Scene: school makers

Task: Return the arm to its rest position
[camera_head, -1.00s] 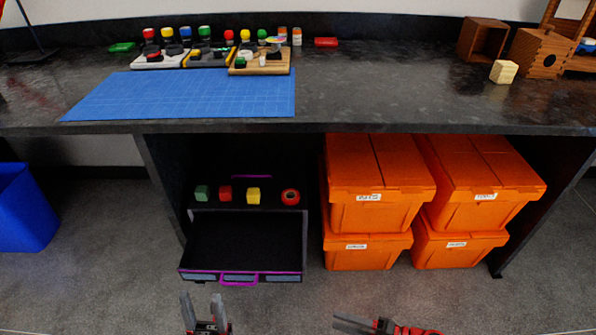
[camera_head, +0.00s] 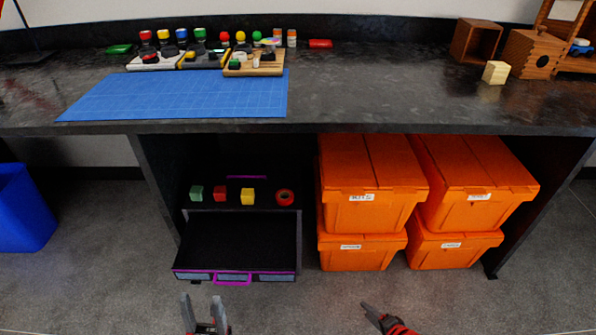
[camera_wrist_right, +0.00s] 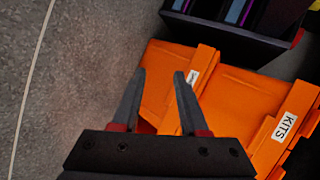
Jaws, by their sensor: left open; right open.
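My left gripper (camera_head: 206,312) is open and empty at the bottom of the head view, in front of the pulled-out drawer (camera_head: 235,275). My right gripper (camera_head: 372,312) is low in the head view, in front of the orange bins, with its arm at the bottom edge. In the right wrist view, my right gripper (camera_wrist_right: 160,75) is open with nothing between its fingers. An orange bin labelled KITS (camera_wrist_right: 255,95) shows behind its fingertips, and I cannot tell the distance.
Stacked orange bins (camera_head: 372,175) stand under the dark workbench (camera_head: 400,105). Green, red and yellow blocks and a red tape roll (camera_head: 285,197) sit above the open drawer. A blue mat (camera_head: 180,97) lies on the bench.

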